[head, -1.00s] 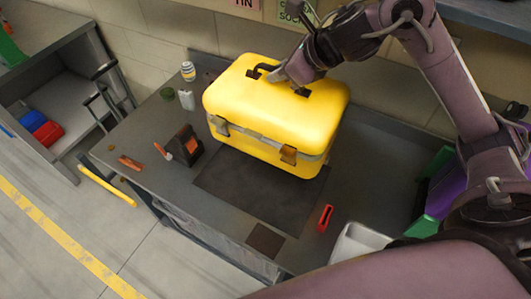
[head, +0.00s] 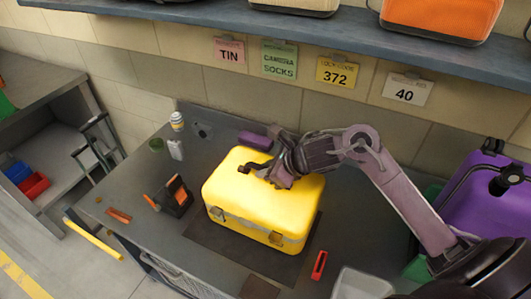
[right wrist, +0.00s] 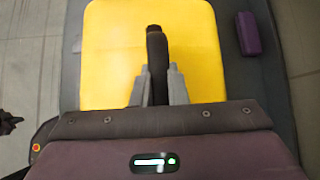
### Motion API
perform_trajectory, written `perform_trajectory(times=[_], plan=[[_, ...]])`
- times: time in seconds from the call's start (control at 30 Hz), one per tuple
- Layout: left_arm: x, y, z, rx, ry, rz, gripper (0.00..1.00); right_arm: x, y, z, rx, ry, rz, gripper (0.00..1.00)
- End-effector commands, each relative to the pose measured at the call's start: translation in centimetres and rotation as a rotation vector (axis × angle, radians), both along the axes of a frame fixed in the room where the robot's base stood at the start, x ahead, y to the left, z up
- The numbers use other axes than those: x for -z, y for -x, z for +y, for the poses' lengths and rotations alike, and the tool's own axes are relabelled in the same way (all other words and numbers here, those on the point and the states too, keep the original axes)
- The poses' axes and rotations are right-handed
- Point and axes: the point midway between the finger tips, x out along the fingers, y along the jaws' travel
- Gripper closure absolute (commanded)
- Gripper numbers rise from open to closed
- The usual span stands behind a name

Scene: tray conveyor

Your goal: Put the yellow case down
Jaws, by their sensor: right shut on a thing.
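The yellow case (head: 250,205) has a black top handle and metal latches on its front. It stands upright on or just over the dark mat (head: 205,238) on the grey table; I cannot tell whether its base fully touches. My right gripper (head: 268,174) is at the handle on top of the case. In the right wrist view the two fingers (right wrist: 160,85) are shut on the black handle (right wrist: 157,55), with the yellow lid (right wrist: 110,50) below. My left gripper is not in view.
A purple box (head: 255,141) lies behind the case. An orange-and-black holder (head: 174,195), a red tool (head: 319,265) and a white bin (head: 360,284) are around it. A purple suitcase (head: 490,210) stands at right. A shelf (head: 250,18) runs above the wall signs.

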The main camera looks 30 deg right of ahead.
Motion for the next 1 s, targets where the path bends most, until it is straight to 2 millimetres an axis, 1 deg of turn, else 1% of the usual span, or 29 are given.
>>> perform_trajectory(times=[0.23,0.4,0.5,0.6,0.77,0.8,0.93,0.97,1.0], plan=[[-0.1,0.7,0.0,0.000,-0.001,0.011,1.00,1.2,-0.2,0.0,0.002,-0.006,-0.010,1.00],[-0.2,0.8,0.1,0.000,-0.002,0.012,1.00,3.3,-0.2,0.1,0.004,-0.009,-0.007,1.00],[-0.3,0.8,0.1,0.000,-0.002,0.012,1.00,4.2,-0.2,0.1,0.003,-0.007,-0.010,1.00],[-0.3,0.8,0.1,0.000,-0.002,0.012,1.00,4.6,-0.2,0.1,0.002,-0.004,-0.011,1.00],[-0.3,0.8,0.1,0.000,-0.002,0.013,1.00,4.6,-0.2,0.1,0.002,-0.004,-0.011,1.00],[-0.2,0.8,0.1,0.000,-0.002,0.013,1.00,5.1,0.0,0.1,0.000,-0.002,0.000,0.84],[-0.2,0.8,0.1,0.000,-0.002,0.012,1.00,5.0,0.0,0.1,-0.001,-0.001,0.000,0.67],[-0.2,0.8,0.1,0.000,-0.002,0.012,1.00,5.0,0.0,0.1,-0.001,-0.002,-0.001,0.65],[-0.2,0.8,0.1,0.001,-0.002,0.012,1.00,5.0,0.0,0.1,-0.001,-0.002,-0.001,0.65]])
